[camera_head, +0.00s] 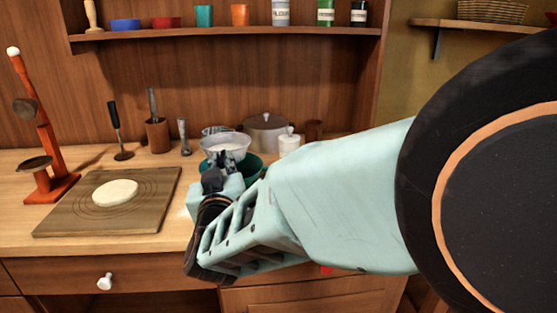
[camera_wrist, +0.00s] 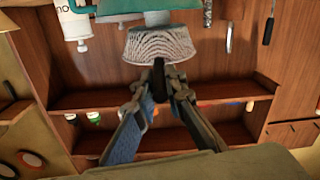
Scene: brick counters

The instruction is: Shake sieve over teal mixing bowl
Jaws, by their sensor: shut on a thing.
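My gripper (camera_head: 222,160) is shut on the dark handle (camera_wrist: 158,78) of the sieve. The sieve (camera_head: 226,147) is a pale mesh basket with white powder (camera_head: 226,145) in it, held roughly level. Its mesh side also shows in the wrist view (camera_wrist: 158,44). The teal mixing bowl (camera_head: 253,167) stands on the counter below the sieve, partly hidden by it and by my gripper. Part of the bowl shows at the top of the wrist view (camera_wrist: 115,9). I cannot tell if powder is falling.
A wooden board (camera_head: 150,212) with a flat round of dough (camera_head: 115,193) lies to the left, beside a red-orange stand (camera_head: 45,140). A lidded grey pot (camera_head: 266,130) and a white jar (camera_head: 289,142) stand behind the bowl. A shelf (camera_head: 225,35) with cups and bottles runs above.

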